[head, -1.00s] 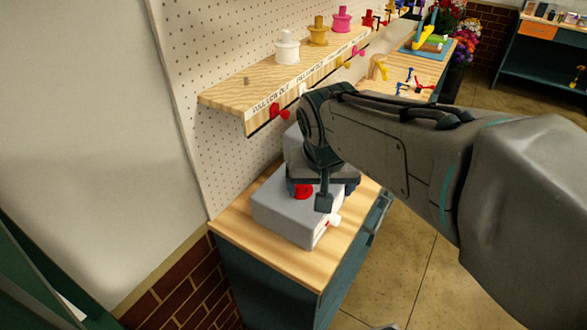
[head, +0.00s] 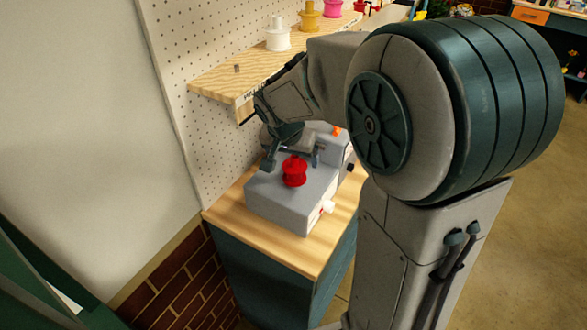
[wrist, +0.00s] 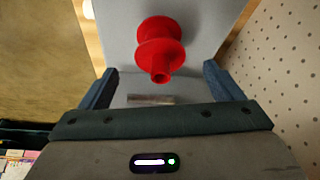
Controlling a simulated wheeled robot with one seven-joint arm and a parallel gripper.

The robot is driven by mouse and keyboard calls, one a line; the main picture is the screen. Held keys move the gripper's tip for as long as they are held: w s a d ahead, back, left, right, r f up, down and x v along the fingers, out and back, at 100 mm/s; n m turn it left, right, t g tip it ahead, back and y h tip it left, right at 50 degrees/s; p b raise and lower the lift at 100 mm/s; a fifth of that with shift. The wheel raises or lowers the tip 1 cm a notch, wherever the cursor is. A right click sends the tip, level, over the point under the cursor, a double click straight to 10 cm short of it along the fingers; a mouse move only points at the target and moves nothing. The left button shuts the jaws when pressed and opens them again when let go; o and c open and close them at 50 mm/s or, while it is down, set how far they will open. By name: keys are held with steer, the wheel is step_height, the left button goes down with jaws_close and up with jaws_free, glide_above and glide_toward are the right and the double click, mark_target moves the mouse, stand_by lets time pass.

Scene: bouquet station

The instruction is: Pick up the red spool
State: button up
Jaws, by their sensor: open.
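The red spool (head: 294,172) stands on top of a grey box-shaped machine (head: 282,206) on the wooden bench. In the wrist view the red spool (wrist: 160,45) is ahead of my gripper (wrist: 163,78), roughly centred between the two fingers and a little beyond their tips. My gripper in the head view (head: 292,160) is just behind the spool, with its fingers apart and nothing held. I cannot tell whether a finger touches the spool.
A wooden shelf (head: 215,78) on the pegboard (head: 175,45) holds a white spool (head: 277,36), a yellow spool (head: 309,17) and a pink spool (head: 333,8). A white knob (head: 328,206) sticks out of the machine's front. The bench top (head: 226,212) is bare at the left.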

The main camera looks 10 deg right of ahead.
mark_target(295, 167)
steer(key=shift+p+x, duration=0.85)
steer(key=shift+x, duration=2.35)
steer(key=shift+a, duration=0.1)
steer(key=c, duration=1.2)
